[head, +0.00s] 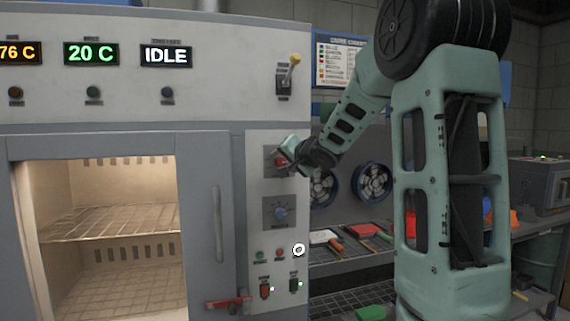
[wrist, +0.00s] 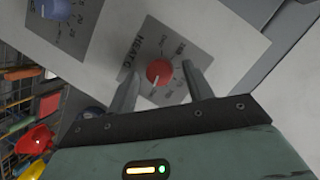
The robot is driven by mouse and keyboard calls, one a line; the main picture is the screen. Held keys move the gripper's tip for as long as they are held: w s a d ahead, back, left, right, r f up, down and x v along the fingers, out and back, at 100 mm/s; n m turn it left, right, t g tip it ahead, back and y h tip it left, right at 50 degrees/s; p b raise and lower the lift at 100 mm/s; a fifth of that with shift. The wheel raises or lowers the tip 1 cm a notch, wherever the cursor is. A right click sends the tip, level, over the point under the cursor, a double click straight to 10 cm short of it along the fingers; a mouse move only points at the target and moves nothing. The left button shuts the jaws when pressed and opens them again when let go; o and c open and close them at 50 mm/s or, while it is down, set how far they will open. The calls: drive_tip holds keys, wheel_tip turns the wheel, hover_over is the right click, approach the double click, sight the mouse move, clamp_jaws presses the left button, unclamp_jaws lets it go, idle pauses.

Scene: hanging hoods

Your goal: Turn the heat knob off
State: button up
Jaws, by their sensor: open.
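The red heat knob (wrist: 159,72) sits on a grey dial plate marked HEAT (wrist: 172,52) in the wrist view. Its white pointer line is towards the lower part of the dial; the small lettering is too blurred to read. My gripper (wrist: 163,75) is open, with one finger on each side of the knob; whether the fingers touch it cannot be told. In the head view the red knob (head: 280,161) is partly hidden by my gripper (head: 287,157) at the upper part of the control panel.
A blue knob (head: 281,213) sits below on the same panel (head: 262,190), with small buttons and switches under it. The oven chamber (head: 110,220) is at left, beside a vertical handle (head: 217,225). The displays read 76 C, 20 C and IDLE. A tool bench (head: 345,250) is at right.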

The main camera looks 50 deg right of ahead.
drive_tip(key=c, duration=1)
drive_tip(key=shift+o, duration=0.2)
